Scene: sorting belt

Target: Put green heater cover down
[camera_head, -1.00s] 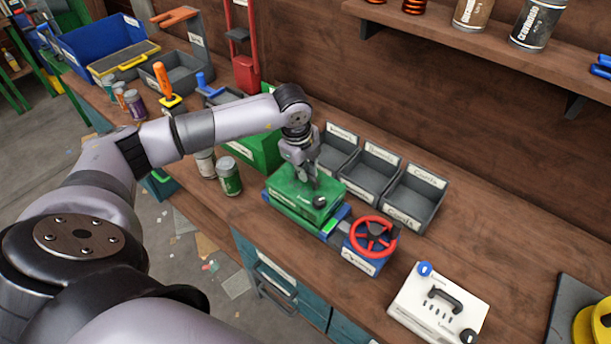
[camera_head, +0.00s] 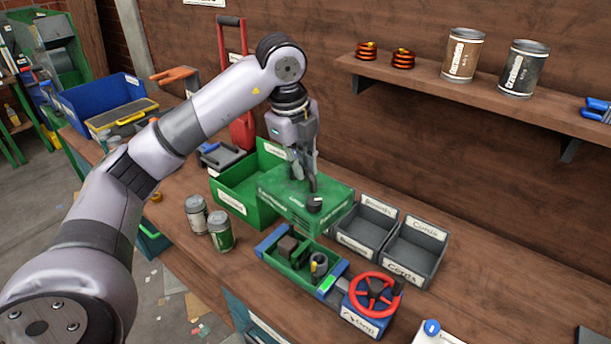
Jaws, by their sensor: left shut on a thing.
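The green heater cover (camera_head: 331,207) is a green box-like lid with a black knob, in the middle of the head view. My left gripper (camera_head: 312,188) is shut on it from above and holds it raised, above and behind the green heater base (camera_head: 291,258). The base is open on top, with dark parts and a round fitting showing inside. It sits in a blue-ended fixture with a red handwheel (camera_head: 375,294). My right gripper is not in the view.
A green bin (camera_head: 234,191) stands left of the cover, partly hidden by it. Grey labelled bins (camera_head: 416,249) stand to the right. Two cans (camera_head: 221,231) stand left of the fixture. A shelf (camera_head: 480,96) with cans and copper coils is on the back wall. Bare bench lies front right.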

